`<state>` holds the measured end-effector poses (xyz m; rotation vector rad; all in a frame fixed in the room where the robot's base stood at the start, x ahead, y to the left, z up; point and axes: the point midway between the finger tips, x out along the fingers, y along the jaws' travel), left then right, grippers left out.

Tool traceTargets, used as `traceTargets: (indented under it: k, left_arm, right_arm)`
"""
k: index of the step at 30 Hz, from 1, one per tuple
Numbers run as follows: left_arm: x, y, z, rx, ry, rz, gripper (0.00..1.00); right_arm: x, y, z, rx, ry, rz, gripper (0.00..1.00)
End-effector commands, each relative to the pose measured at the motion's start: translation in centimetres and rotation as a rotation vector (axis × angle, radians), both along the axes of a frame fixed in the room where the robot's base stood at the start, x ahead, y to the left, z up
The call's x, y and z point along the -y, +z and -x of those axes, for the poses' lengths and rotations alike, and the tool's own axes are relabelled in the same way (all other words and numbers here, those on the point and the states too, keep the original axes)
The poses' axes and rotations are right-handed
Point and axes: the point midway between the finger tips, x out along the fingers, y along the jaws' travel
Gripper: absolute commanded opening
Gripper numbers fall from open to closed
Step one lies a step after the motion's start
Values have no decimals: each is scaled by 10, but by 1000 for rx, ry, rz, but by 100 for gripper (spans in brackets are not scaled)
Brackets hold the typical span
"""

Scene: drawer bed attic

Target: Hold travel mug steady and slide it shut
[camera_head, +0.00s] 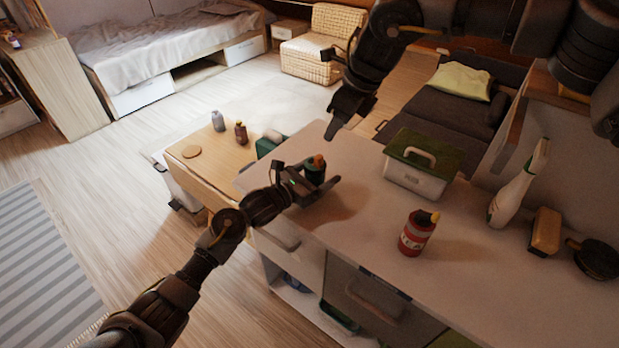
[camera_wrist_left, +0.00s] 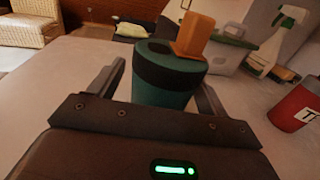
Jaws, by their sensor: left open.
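The travel mug is teal with a dark band and an orange slider standing up from its lid. It stands upright on the white counter (camera_head: 345,220), and its lid (camera_head: 317,163) shows in the head view. In the left wrist view the mug (camera_wrist_left: 160,92) is between the two fingers. My left gripper (camera_head: 309,174) is open around the mug, with a finger on each side; contact cannot be told. My right gripper (camera_head: 333,120) hangs above the counter's far edge, apart from the mug. Its jaws cannot be made out.
A red canister (camera_head: 415,238) stands right of the mug. A green-lidded box (camera_head: 415,180), spray bottle (camera_head: 512,190), yellow sponge-like block (camera_head: 545,230) and dark pan (camera_head: 592,258) are farther right. A wooden table (camera_head: 215,172) adjoins at left. Counter between mug and canister is clear.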

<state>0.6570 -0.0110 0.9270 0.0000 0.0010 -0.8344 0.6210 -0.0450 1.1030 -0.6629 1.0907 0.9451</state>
Motion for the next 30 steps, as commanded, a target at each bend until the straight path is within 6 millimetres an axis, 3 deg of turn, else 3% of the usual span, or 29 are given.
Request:
traceTargets:
  k: [10,22,24,30]
  left_arm:
    - [3,0,-2,1,0,-1,77]
    - [2,0,-2,0,0,0,26]
    - [2,0,-2,0,0,0,25]
    - [2,0,-2,0,0,0,25]
  right_arm:
    - [0,0,0,0,0,0,36]
    - [0,0,0,0,0,0,36]
    - [0,0,1,0,-7,-1,42]
    - [3,9,11,13,-142,-26,42]
